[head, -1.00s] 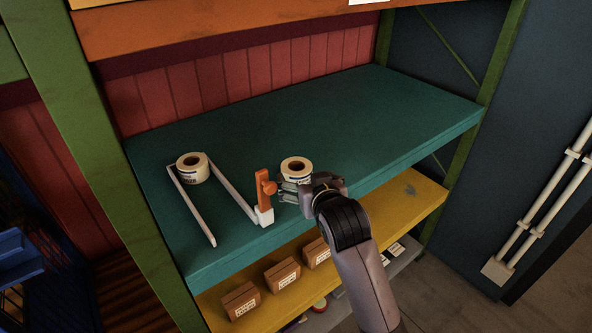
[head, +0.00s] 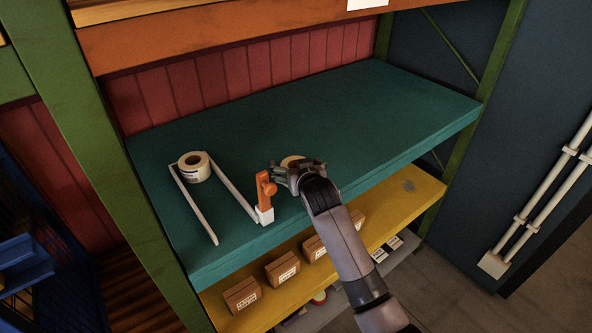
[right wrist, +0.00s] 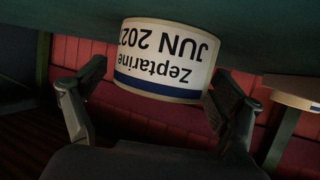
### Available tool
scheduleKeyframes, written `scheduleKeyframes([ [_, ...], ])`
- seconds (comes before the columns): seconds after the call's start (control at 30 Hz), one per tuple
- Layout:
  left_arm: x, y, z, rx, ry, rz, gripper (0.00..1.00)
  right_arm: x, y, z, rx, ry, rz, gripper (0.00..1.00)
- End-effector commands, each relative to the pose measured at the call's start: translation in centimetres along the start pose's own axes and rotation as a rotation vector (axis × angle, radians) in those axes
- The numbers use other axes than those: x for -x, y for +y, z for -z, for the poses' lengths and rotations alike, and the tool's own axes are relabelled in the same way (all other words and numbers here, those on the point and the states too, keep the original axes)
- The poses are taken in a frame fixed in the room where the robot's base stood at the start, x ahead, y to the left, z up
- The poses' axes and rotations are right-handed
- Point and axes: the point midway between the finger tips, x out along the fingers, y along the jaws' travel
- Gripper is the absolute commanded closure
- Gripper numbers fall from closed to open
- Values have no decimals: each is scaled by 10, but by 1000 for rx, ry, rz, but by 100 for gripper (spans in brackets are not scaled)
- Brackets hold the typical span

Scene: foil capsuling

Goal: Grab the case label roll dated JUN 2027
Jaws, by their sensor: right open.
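A white label roll (right wrist: 165,60) shows upside down in the right wrist view, with "Zeptarine" and "JUN 202" readable; the last digit at the curved edge is unclear. In the head view this roll (head: 291,161) is on the teal shelf, mostly hidden behind my right gripper (head: 288,176). The right gripper (right wrist: 160,82) is open, with one finger on each side of the roll; I cannot tell if they touch it. A second roll (head: 194,167) sits farther left, its date too small to read. My left gripper is not in view.
A white bracket (head: 236,190) extends around the left roll, with an orange upright piece (head: 263,189) just left of my right gripper. The teal shelf (head: 390,115) is clear to the right. Several brown boxes (head: 283,268) stand on the yellow shelf below.

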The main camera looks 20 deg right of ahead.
Motion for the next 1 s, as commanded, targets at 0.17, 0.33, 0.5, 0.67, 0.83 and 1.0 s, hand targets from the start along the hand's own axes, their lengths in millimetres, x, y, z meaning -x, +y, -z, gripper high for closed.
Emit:
scheduleKeyframes([
  [0.17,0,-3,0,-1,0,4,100,-2,0,0,0,1,0,12],
  [0.33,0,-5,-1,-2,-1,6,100,-1,0,0,0,0,0,19],
  [0.5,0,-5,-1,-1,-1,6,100,-1,0,0,0,0,0,30],
  [0.67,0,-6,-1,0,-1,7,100,-1,0,0,0,0,0,41],
  [0.83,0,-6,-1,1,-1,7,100,-1,0,0,0,0,0,52],
  [1.0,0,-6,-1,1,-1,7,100,-1,0,0,0,1,0,63],
])
